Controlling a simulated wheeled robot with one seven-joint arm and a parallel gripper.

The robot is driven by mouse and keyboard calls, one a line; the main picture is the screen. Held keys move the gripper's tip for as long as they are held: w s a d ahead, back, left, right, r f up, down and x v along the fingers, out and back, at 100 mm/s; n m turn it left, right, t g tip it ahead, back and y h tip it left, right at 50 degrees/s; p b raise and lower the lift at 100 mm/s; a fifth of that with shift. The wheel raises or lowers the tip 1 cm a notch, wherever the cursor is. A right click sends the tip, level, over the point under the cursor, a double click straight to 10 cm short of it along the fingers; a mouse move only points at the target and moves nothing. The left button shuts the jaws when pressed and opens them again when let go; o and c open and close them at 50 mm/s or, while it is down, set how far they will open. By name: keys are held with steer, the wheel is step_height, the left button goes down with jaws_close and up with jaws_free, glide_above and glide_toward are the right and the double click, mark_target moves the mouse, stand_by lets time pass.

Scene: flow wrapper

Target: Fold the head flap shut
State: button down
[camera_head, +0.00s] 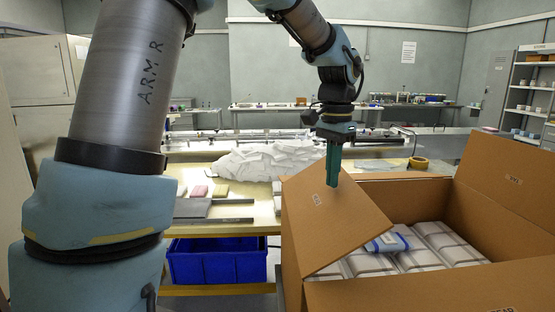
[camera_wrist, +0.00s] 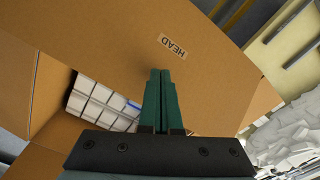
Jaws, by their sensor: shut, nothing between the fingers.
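The cardboard box (camera_head: 405,190) stands at the right and is open at the top. Its head flap (camera_head: 345,225) is on the box's left side and leans inward over part of the opening. In the wrist view the same flap (camera_wrist: 110,45) fills the upper middle, with its HEAD label showing. My gripper (camera_head: 332,184) points down with its fingers together and empty. The fingertips are at the flap's upper face, near its label; I cannot tell whether they touch. They also show in the wrist view (camera_wrist: 160,72).
White packs (camera_head: 440,243) and a blue-and-white pack (camera_head: 392,240) lie inside the box. The right flap (camera_head: 512,180) stands open. A blue bin (camera_head: 217,262) sits under the table at left. Crumpled white material (camera_head: 265,160) and a tape roll (camera_head: 418,163) lie behind.

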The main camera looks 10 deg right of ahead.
mark_target(331, 193)
step_height(331, 193, down, 8)
steer(key=b, duration=0.4)
steer(key=shift+r, duration=0.25)
step_height(331, 193, up, 8)
steer(key=p, duration=0.7)
steer(key=shift+f, duration=0.3)
steer(key=s+a+f+n, duration=0.1)
steer(key=a+f+n, duration=0.2)
steer(key=a, duration=0.7)
steer(key=s+a+f+n+t, duration=0.1)
steer(key=a+f+n, duration=0.2)
steer(key=a, duration=0.7)
steer(key=s+a+f+n, duration=0.2)
steer(key=a+n, duration=0.4)
steer(key=a, duration=0.4)
steer(key=shift+f+t, duration=0.3)
steer(key=shift+f, duration=0.45)
steer(key=shift+a, duration=0.15)
